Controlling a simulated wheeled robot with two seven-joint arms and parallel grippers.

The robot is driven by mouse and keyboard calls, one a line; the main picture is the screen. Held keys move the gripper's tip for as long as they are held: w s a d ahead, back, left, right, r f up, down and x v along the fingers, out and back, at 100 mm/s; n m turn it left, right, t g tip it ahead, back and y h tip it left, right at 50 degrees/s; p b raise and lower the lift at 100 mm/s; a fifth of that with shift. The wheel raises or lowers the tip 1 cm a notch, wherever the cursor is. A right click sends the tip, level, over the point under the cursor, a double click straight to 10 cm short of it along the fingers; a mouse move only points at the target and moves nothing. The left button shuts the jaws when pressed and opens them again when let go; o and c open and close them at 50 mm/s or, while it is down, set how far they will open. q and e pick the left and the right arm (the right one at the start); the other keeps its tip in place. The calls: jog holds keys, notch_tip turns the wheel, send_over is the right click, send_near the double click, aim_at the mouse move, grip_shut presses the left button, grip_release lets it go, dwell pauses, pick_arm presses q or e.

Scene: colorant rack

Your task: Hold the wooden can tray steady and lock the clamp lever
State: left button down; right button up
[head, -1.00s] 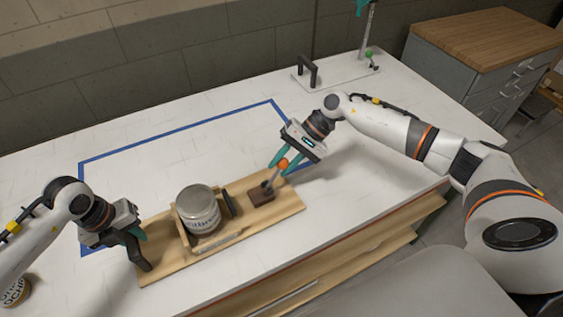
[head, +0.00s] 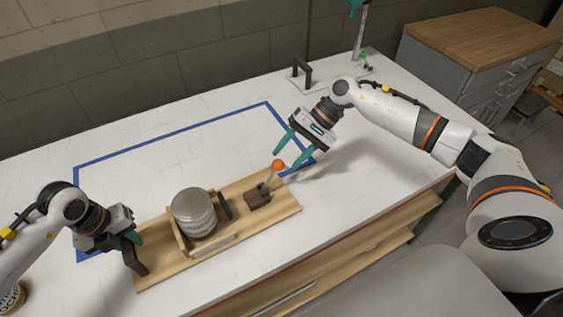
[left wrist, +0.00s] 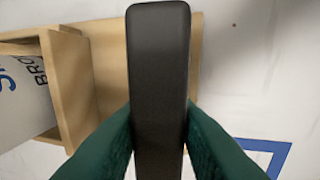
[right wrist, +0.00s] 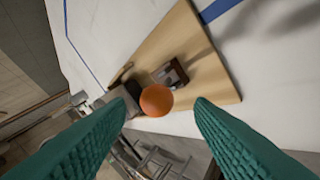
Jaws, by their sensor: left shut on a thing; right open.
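The wooden can tray (head: 272,218) lies on the white table with a silver can (head: 194,212) in its wooden cradle. My left gripper (head: 137,243) is shut on the tray's black handle (head: 138,262) at the left end; the left wrist view shows both fingers against the handle (left wrist: 158,70). The clamp lever (head: 268,181) rises tilted from a brown block (head: 257,199) and ends in an orange knob (head: 278,164). A dark pad (head: 225,205) stands beside the can. My right gripper (head: 286,159) is open, with the knob (right wrist: 156,100) just beyond its fingertips, centred between them.
Blue tape (head: 170,131) outlines an area on the table behind the tray. A stand with a black handle (head: 302,72) is at the back. A labelled can (head: 12,298) is at the lower left edge. A drawer cabinet (head: 480,65) stands beyond the table.

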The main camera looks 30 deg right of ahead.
pick_arm(q)
jog(key=shift+d, duration=0.1)
pick_arm(e)
jog(key=v, duration=0.7)
jog(key=shift+d+r, duration=0.25)
jog(key=shift+d, duration=0.05)
pick_arm(q)
jog(key=c, duration=1.1)
grip_release()
jog(key=r, duration=0.4)
jog(key=a+r, duration=0.1)
jog(key=r, duration=0.3)
jog(key=a+r, duration=0.1)
jog(key=r, duration=0.2)
jog(key=shift+r, duration=0.4)
